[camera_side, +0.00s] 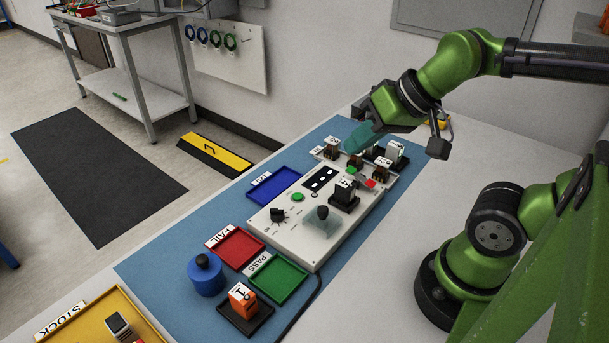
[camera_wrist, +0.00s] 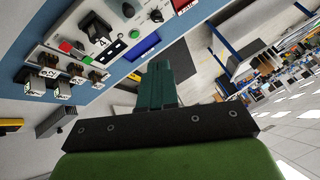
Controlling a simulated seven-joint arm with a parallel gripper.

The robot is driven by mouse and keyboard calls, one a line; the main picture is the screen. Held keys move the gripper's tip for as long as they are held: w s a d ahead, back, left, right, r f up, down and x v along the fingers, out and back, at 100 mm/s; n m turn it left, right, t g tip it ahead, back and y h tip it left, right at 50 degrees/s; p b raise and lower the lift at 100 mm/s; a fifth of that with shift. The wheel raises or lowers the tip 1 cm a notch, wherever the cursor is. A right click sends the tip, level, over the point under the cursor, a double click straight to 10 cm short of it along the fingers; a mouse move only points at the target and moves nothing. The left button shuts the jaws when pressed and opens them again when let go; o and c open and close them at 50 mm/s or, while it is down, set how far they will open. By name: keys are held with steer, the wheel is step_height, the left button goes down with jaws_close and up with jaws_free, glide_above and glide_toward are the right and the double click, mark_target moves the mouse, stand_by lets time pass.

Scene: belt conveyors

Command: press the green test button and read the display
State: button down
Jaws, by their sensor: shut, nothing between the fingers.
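The white test panel (camera_side: 277,239) lies on the blue mat. A round green button (camera_side: 297,197) sits beside the dark display (camera_side: 320,178), which shows small white marks too small to read. A second green piece (camera_side: 352,170) lies near a red one (camera_side: 370,183) at the panel's far end. Which green one is the test button, I cannot tell. The wrist view also shows the display (camera_wrist: 107,53) and a green button (camera_wrist: 107,34), tilted. My gripper (camera_side: 358,139), with teal fingers, is shut and empty above the far end, apart from both green pieces. Its fingers fill the wrist view's middle (camera_wrist: 158,80).
Several numbered blocks crowd the far end. Blue (camera_side: 291,176), red (camera_side: 251,261) and green (camera_side: 290,291) trays lie alongside. Bare table is to the right.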

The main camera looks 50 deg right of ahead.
steer(key=m+y, duration=0.3)
steer(key=m, duration=3)
glide_above(302, 195)
step_height(302, 195, down, 10)
steer(key=f, duration=0.1)
steer(key=shift+r+m, duration=0.25)
steer(key=shift+m, duration=0.25)
steer(key=shift+f, duration=4.4)
steer(key=shift+f, duration=0.1)
